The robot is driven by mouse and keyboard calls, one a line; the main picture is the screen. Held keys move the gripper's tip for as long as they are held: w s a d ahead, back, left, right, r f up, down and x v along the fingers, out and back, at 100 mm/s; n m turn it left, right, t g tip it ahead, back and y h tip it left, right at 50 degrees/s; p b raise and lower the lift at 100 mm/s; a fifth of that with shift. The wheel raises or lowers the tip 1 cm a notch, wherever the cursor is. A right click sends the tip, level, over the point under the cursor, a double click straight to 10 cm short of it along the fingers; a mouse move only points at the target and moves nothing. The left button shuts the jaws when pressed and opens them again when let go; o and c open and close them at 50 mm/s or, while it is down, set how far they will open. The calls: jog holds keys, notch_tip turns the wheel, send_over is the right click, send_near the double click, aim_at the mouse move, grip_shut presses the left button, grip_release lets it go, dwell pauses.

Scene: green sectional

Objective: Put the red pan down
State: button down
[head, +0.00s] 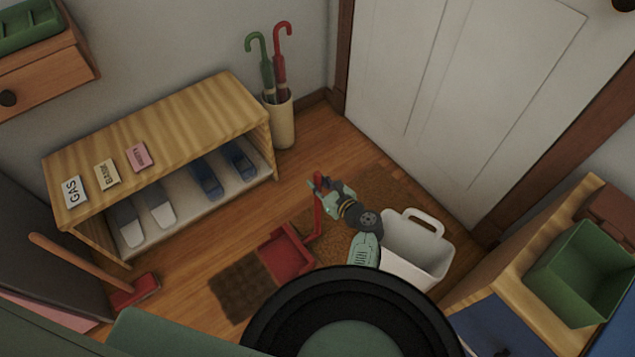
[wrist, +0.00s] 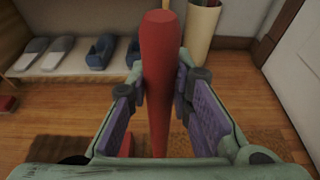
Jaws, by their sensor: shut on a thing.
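The red pan (head: 285,252) is a dustpan with a long upright red handle, seen low over the floor by a dark brown patch in the head view. I cannot tell whether its base touches the floor. My gripper (head: 322,186) is shut on the upper part of the handle. In the wrist view the red handle (wrist: 160,45) stands nearly upright between the two purple-padded fingers of my gripper (wrist: 158,88). The pan's base is mostly hidden there.
A white bin (head: 418,250) stands right of my arm. A brown mat (head: 385,195) lies before the door. A wooden shoe bench (head: 190,120) and umbrella stand (head: 281,122) are behind. A red-headed broom (head: 135,291) is at left. Bare floor (head: 205,245) lies between.

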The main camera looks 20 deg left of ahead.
jog(key=c, duration=1.4)
grip_release()
jog(key=shift+c, duration=0.2)
jog(key=shift+r, duration=0.25)
jog(key=v, duration=1.2)
